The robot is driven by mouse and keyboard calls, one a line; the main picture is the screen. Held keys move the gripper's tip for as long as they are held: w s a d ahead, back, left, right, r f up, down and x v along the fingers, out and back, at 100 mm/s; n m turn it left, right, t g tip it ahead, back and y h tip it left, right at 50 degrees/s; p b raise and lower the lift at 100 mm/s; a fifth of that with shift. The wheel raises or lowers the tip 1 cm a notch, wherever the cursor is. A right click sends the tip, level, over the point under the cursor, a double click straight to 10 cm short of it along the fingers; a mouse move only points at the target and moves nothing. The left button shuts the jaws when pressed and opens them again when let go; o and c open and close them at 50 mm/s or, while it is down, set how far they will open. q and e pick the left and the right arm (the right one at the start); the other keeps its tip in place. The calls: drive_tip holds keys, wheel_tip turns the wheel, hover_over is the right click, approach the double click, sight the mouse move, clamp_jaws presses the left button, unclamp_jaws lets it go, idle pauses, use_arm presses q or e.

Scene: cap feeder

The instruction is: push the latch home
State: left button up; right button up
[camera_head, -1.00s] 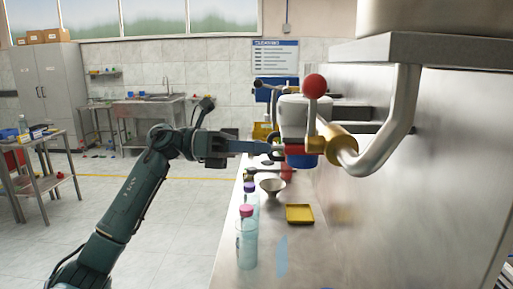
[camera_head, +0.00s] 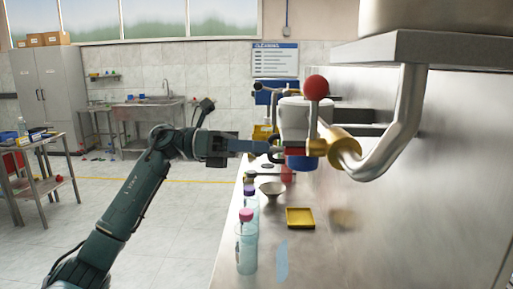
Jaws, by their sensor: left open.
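A lever with a red ball knob (camera_head: 315,88) stands upright on a brass fitting (camera_head: 340,150) at the end of the bent steel pipe (camera_head: 400,125). No part is clearly marked as the latch; this lever may be it, but I cannot tell. My left gripper (camera_head: 275,148) comes in from the left with its fingers pointing right, at the height of the brass fitting. Its fingertips are near the red and blue parts under a white container (camera_head: 293,115). I cannot tell whether they touch. The gripper is open and its jaws look empty. My right gripper is not in view.
Below, the steel counter (camera_head: 310,265) holds bottles with pink (camera_head: 246,240) and purple caps, a grey bowl (camera_head: 272,189) and a yellow tray (camera_head: 300,217). A steel wall (camera_head: 440,190) bounds the right side. The floor left of the counter is open.

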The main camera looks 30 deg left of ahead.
use_arm(q)
drive_tip(key=shift+f, duration=0.1)
drive_tip(key=shift+s+a, duration=0.1)
drive_tip(key=shift+a, duration=0.2)
drive_tip(key=b+v, duration=0.2)
drive_tip(key=v, duration=1)
drive_tip(key=shift+a+b, duration=0.25)
drive_tip(key=shift+b, duration=0.15)
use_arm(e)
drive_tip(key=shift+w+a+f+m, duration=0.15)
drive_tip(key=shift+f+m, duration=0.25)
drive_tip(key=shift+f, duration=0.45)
use_arm(q)
drive_tip(key=shift+s, duration=0.1)
